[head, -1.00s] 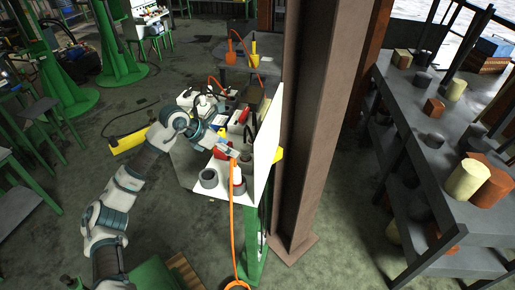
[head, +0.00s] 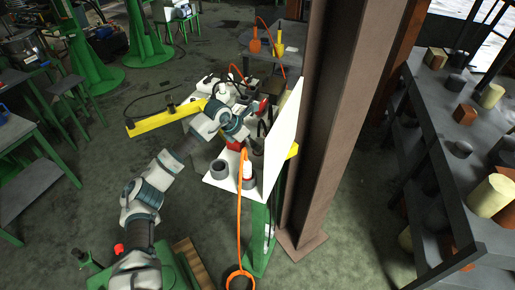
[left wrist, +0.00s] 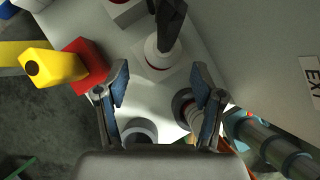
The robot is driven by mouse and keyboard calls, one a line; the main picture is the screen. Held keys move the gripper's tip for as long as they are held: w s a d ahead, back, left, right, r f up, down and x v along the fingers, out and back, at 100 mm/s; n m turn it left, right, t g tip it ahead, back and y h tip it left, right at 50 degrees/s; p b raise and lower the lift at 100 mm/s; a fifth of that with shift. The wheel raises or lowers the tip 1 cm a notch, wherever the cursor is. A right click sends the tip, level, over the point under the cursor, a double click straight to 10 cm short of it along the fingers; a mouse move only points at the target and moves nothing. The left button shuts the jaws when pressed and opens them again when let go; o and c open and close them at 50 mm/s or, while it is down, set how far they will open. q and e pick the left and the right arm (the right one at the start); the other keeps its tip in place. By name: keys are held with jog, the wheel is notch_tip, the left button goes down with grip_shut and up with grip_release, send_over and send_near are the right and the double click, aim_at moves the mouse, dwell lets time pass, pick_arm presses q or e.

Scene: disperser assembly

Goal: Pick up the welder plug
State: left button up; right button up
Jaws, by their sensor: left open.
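An orange cable with a white and orange plug end (head: 247,172) stands at the front of the small white table (head: 219,185) in the head view. I take it to be the welder plug, but cannot be sure. My left gripper (head: 242,138) is above the table, behind that plug end. A black upright piece (left wrist: 168,25) in a round white base stands beyond the fingertips.
A grey ring (head: 219,169) sits at the table's front left. A white upright panel (head: 283,140) bounds the table's right side, with a brown steel column (head: 326,125) beyond.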

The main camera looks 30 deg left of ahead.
pick_arm(q)
jog(key=w+d+f, duration=0.2)
jog(key=f, duration=0.1)
jog(key=shift+w+d+f, duration=0.15)
jog(key=shift+w+f, duration=0.05)
jog(key=shift+w, duration=0.05)
jog(key=shift+w+f, duration=0.15)
jog(key=shift+f, duration=0.1)
jog(key=shift+a, duration=0.6)
jog(key=shift+c, duration=0.9)
jog(key=c, duration=0.8)
jog(key=shift+d, duration=0.35)
grip_shut()
jog(key=shift+r, duration=0.15)
pick_arm(e)
jog(key=shift+s+f, duration=0.3)
jog(key=shift+s, duration=0.35)
